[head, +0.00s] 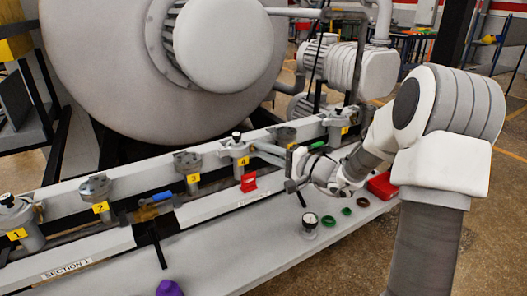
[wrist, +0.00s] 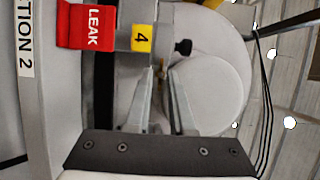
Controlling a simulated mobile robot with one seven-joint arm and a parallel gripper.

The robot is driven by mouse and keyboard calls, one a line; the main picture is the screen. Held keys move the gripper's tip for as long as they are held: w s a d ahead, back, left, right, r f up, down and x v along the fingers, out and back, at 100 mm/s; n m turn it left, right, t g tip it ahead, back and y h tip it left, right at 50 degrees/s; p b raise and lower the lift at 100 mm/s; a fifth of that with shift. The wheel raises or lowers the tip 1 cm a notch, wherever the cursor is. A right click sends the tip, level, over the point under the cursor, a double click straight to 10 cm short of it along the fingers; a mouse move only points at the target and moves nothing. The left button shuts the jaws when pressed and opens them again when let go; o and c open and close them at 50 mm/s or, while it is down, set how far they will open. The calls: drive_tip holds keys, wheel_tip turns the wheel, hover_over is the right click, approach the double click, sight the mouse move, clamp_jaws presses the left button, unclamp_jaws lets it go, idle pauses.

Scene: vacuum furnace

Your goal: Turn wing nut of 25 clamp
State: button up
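The station with the yellow 4 label (head: 244,160) stands on the grey rail, with a black knob on top. In the wrist view its yellow 4 label (wrist: 141,38) lies turned sideways, and the black knob (wrist: 183,47) shows to its right. My gripper (head: 256,150) reaches in from the right at this station. In the wrist view its two fingers (wrist: 161,70) are apart, with grey metal showing beyond and between the tips. I cannot make out the 25 clamp or its wing nut clearly, nor whether the fingers touch anything.
A red LEAK tag (head: 249,181) hangs close to my gripper; it also shows in the wrist view (wrist: 86,27). Other numbered stations stand along the rail to the left.

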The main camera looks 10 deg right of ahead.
drive_tip(key=p+v, duration=0.1)
drive_tip(key=v, duration=1.6)
drive_tip(key=shift+d, duration=0.2)
drive_tip(key=shift+s, duration=0.15)
